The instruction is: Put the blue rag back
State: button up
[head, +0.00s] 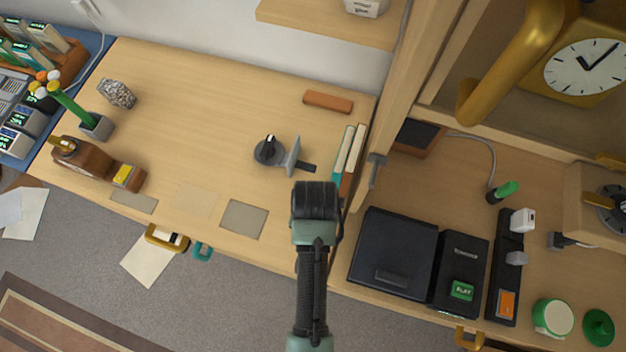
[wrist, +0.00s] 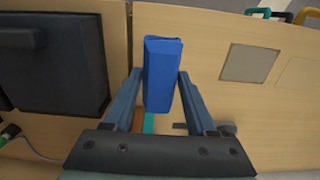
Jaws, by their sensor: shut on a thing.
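The blue rag (wrist: 163,60) shows in the wrist view as a folded, upright block between the fingers of my gripper (wrist: 159,78). My gripper is shut on it and holds it over the desk by the wooden divider. In the head view my arm reaches up from the bottom to near the divider's lower end. There the arm hides the fingers and the rag.
Upright books (head: 345,155) stand against the wooden divider (head: 385,110). Right of it are a black box (head: 393,250) and a black device with a green key (head: 461,268). Flat squares (head: 243,219) lie near the left desk's front edge. The left desk's middle is mostly clear.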

jog(key=shift+f, duration=2.9)
jog(key=shift+f, duration=0.1)
jog(key=o, duration=1.2)
